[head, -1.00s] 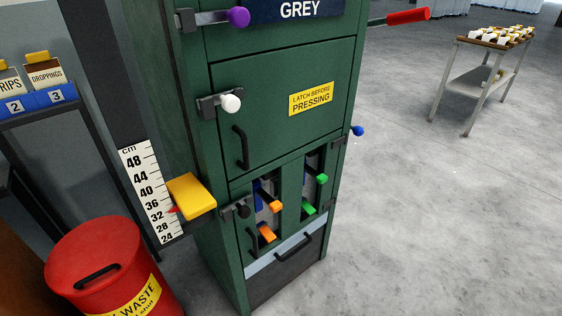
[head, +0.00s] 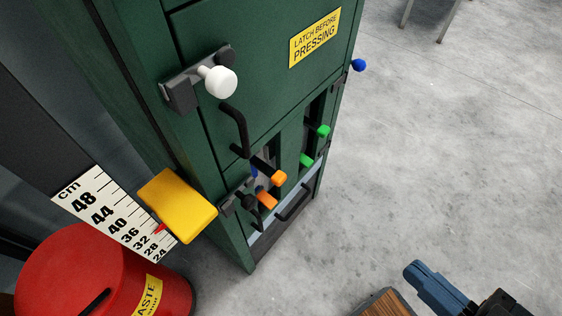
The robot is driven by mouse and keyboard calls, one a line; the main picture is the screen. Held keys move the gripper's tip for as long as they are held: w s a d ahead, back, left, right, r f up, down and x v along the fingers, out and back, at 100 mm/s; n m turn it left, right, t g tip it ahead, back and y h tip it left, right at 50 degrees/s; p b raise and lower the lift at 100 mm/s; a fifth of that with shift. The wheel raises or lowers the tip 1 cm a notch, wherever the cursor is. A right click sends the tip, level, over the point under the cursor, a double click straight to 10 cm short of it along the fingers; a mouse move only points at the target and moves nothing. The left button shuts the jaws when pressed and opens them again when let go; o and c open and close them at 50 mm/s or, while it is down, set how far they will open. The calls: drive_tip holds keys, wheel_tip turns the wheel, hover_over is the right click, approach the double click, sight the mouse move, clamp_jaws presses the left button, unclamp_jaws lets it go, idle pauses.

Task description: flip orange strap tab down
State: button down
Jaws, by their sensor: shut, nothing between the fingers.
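Two orange tabs stick out of the left slot, low on the green cabinet's front. The upper orange tab (head: 280,178) juts out on a dark lever. The lower orange tab (head: 267,200) sits just beneath it, partly behind a black knob and handle. Which of them is the strap tab, I cannot tell. What looks like my gripper (head: 415,270), blue-grey with a dark tip, enters at the bottom right. It is shut and empty, well apart from the tabs, and partly cut off by the frame.
Green tabs (head: 323,131) fill the neighbouring right slot. A white knob (head: 220,81), a black door handle (head: 235,130) and a yellow block (head: 178,205) project nearby. A red waste bin (head: 75,265) stands at left. A wooden-topped item (head: 385,303) shows at the bottom. Floor at right is clear.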

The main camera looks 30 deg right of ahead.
drive_tip(key=shift+w, duration=0.1)
drive_tip(key=n+g+y+p, duration=0.1)
drive_tip(key=n+g+p, duration=0.4)
drive_tip(key=g, duration=0.7)
hover_over(280, 173)
drive_tip(key=s+d+p, duration=0.1)
drive_tip(key=s, duration=0.3)
wheel_tip(280, 173, down, 4)
drive_tip(key=m, duration=0.1)
drive_tip(key=shift+w+d, duration=0.1)
drive_tip(key=shift+w, duration=0.15)
drive_tip(key=shift+f, duration=0.1)
drive_tip(key=x, duration=1.2)
drive_tip(key=shift+s+f, duration=0.15)
drive_tip(key=shift+f, duration=0.85)
